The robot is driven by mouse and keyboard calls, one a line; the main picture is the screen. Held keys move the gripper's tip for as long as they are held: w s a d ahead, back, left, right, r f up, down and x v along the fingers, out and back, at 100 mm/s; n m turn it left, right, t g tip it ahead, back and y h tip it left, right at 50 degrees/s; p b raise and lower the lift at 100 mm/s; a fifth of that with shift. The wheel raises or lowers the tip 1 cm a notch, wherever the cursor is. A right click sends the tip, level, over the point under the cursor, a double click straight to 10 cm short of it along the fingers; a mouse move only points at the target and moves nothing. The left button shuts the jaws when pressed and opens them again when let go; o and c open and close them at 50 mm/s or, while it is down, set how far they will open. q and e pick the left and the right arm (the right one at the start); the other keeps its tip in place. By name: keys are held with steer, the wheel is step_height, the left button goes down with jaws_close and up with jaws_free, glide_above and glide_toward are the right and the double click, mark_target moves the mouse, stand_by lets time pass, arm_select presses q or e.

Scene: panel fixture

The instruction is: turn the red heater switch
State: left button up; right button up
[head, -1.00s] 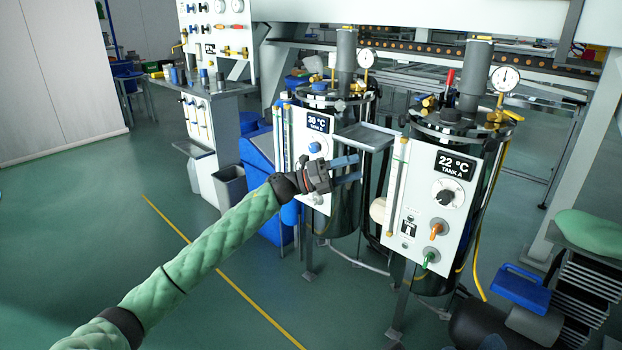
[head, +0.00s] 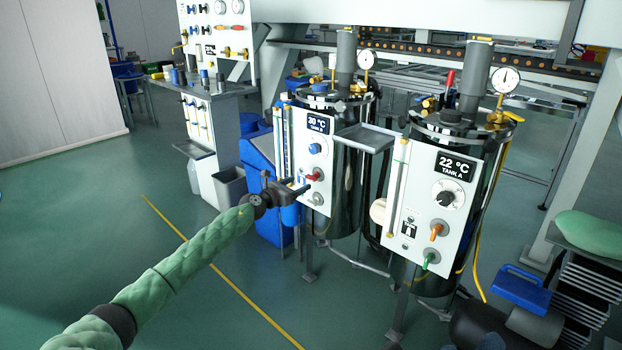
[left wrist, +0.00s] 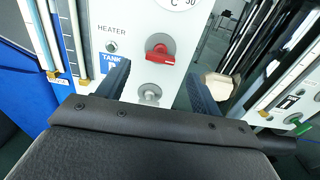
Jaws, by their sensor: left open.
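The red heater switch (head: 314,175) is on the white panel of the 30 °C tank, below a blue knob. In the left wrist view the red switch (left wrist: 160,55) sits on a grey round base, its handle lying nearly level toward the right. My left gripper (head: 300,188) is in front of this panel, just left of and below the switch in the head view. In the left wrist view its two dark fingers (left wrist: 157,72) are apart, one to each side below the switch, with nothing between them. No contact with the switch shows. My right gripper is out of view.
A grey round knob (left wrist: 149,94) sits below the switch. A grey shelf (head: 364,138) juts out at the panel's upper right. The 22 °C tank panel (head: 400,222), with orange and green handles, stands to the right. A blue bin (head: 262,160) stands left. Floor in front is clear.

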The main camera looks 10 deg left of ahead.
mark_target(310, 178)
arm_select(q)
steer(key=b+x, duration=0.2)
steer(key=x, duration=0.4)
steer(key=shift+w+d, duration=0.45)
steer(key=shift+w, duration=0.3)
steer(key=c, duration=1)
